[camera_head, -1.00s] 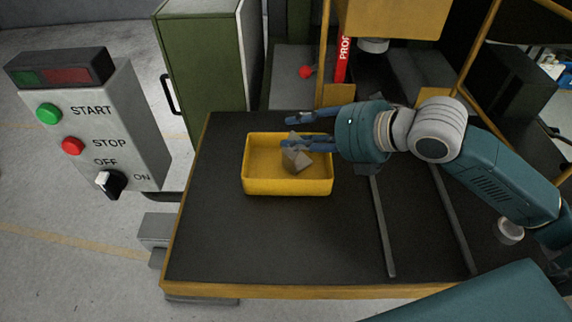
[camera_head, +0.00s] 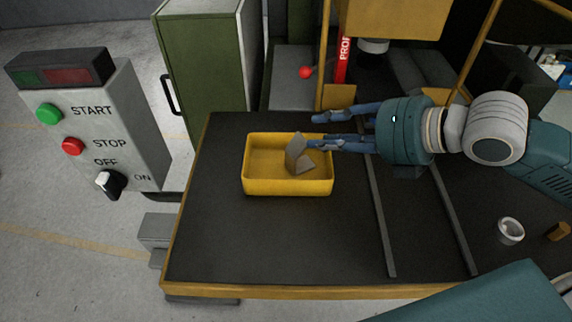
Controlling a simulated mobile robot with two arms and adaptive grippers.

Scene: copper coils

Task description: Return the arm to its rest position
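My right gripper (camera_head: 317,131) reaches in from the right, with its two blue fingers apart. It is open and empty, at the right edge of the yellow bin (camera_head: 288,187). A grey angled metal piece (camera_head: 299,157) stands in the right part of the bin. The lower fingertip is close beside the piece; I cannot tell whether they touch. The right arm extends over the right side of the dark table (camera_head: 290,245). My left gripper is not in view.
A control box (camera_head: 95,130) with START and STOP buttons stands at the left. A green cabinet (camera_head: 203,65) and a yellow-framed machine (camera_head: 395,18) are behind the table. Two rails (camera_head: 382,225) cross the table. A metal ring (camera_head: 510,231) lies at right. The table's front left is clear.

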